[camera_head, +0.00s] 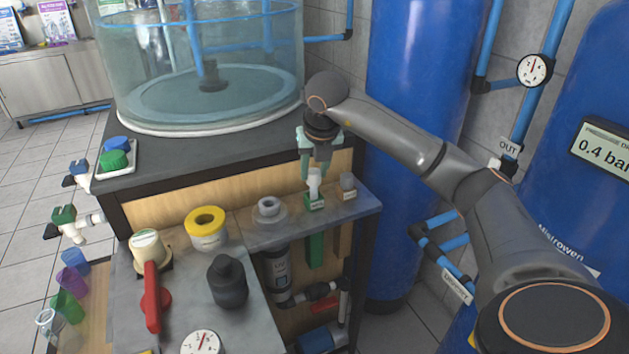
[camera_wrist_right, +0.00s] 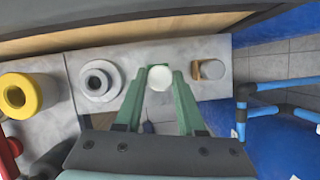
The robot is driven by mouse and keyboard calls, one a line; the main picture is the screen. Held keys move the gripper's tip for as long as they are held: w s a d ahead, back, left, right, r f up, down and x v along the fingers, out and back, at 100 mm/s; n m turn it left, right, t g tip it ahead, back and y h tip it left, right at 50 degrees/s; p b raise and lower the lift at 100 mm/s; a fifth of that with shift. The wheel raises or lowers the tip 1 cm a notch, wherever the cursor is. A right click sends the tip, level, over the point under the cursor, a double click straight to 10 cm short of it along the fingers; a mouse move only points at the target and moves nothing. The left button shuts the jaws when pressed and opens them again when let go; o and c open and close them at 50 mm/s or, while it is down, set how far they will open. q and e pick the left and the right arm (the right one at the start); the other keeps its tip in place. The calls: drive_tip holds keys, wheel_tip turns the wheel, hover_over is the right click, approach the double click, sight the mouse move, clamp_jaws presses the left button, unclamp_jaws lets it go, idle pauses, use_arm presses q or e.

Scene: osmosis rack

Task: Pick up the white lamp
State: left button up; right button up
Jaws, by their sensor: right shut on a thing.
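The white lamp (camera_head: 314,182) is a small upright white cylinder above a green-labelled slot at the shelf's right part. In the right wrist view its round white top (camera_wrist_right: 159,78) sits between the green fingers. My right gripper (camera_head: 314,168) reaches down from above and is shut on it; the gripper also shows in the wrist view (camera_wrist_right: 159,85). The lamp's lower end meets the green holder (camera_head: 314,203); I cannot tell whether it is still seated there. My left gripper is not in view.
A grey-capped piece (camera_head: 348,182) stands close right of the lamp. A grey ring fitting (camera_head: 268,207) and a yellow ring (camera_head: 205,222) stand to the left. A large clear tank (camera_head: 200,60) is behind. Blue cylinders (camera_head: 410,130) and pipes stand on the right.

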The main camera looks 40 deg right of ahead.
wheel_tip(320, 180, up, 24)
drive_tip(key=p, duration=0.6)
drive_tip(key=shift+r, duration=0.25)
drive_tip(key=shift+f, duration=0.1)
